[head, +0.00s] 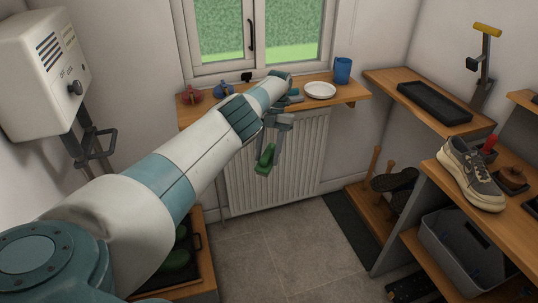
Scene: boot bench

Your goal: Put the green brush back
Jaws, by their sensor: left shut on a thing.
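My left gripper (268,150) is in the middle of the head view, in front of the white radiator below the window. It points down and is shut on the green brush (265,160). The brush hangs in the air, clear of the shelf and the floor; the fingers hide part of it. My left arm covers much of the left side of the view. My right gripper is not in view.
The window shelf (345,93) bears a white plate (320,90), a blue cup (342,70) and small red and blue things. A black tray (434,103) lies on the right shelf. A shoe (470,175) stands on the bench above a grey bin (460,250). The middle floor is clear.

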